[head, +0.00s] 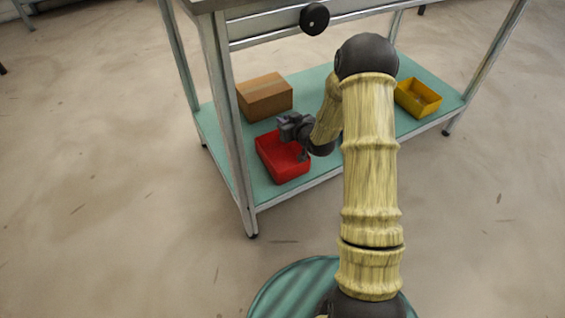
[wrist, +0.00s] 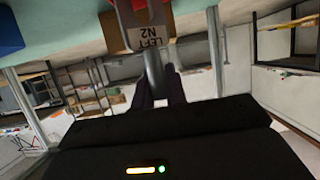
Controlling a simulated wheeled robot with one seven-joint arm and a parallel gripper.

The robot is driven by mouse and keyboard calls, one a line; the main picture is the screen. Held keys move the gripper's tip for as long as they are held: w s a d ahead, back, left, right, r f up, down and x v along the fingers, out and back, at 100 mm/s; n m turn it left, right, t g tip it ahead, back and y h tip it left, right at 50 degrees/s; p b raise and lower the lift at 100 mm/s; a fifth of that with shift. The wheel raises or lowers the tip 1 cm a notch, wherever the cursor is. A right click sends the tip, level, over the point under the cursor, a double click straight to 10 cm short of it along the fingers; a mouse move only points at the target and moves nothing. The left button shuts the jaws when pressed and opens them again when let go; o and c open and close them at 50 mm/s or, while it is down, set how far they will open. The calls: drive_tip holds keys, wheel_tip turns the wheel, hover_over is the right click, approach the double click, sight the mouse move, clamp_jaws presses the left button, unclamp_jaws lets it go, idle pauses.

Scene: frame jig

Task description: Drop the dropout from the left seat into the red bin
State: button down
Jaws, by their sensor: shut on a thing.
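The red bin (head: 270,152) stands on the lower shelf of the workbench, near its front left corner. In the wrist view my gripper (wrist: 160,88) is shut on the dropout (wrist: 154,68), a grey metal part with a rod-like end between the fingers. The dropout is too small to make out in the head view.
A brown cardboard box (head: 265,97) stands behind the red bin on the green shelf (head: 325,80). A yellow bin (head: 418,98) is at the shelf's right. A table leg (head: 228,130) rises left of the red bin. A blue object (wrist: 8,32) shows in the wrist view.

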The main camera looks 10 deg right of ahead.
wheel_tip(320, 180, down, 6)
drive_tip(key=b, duration=0.4)
drive_tip(key=shift+a+b, duration=0.1)
drive_tip(key=shift+b, duration=0.2)
drive_tip(key=shift+r, duration=0.1)
drive_tip(key=c, duration=1.3)
unclamp_jaws()
drive_tip(key=shift+c, duration=0.2)
drive_tip(key=shift+s, duration=0.15)
